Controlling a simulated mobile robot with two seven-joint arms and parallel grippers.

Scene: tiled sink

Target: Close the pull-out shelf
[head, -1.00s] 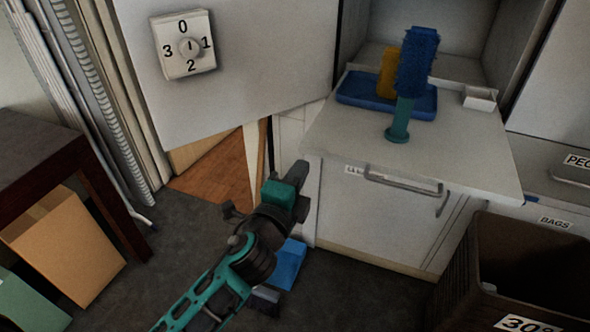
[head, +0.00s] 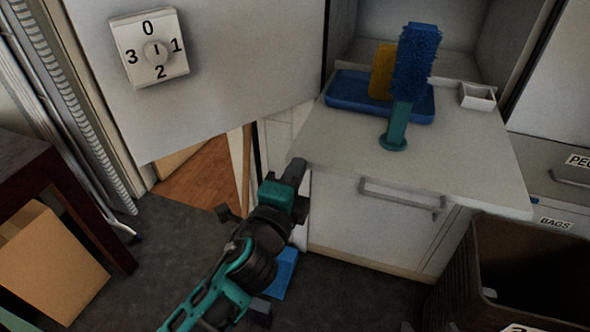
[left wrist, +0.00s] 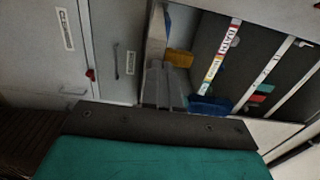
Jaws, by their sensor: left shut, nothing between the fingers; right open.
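The pull-out shelf (head: 455,155) is a pale board sticking out of an open cabinet niche in the head view. On it are a blue tray (head: 345,98) with a yellow item (head: 380,72), a blue brush with a teal handle (head: 397,122), and a small white box (head: 477,96). My left gripper (head: 296,168) is shut and empty at the shelf's front left corner. I cannot tell whether it touches the edge. In the left wrist view, the grey fingers (left wrist: 163,85) point toward the cabinet. My right gripper is not in view.
A cabinet front with a bar handle (head: 400,195) is below the shelf. A dark bin (head: 520,255) stands at the lower right. An open door with a numbered dial (head: 152,50) is at the left. A blue object (head: 285,272) lies on the floor beside my arm.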

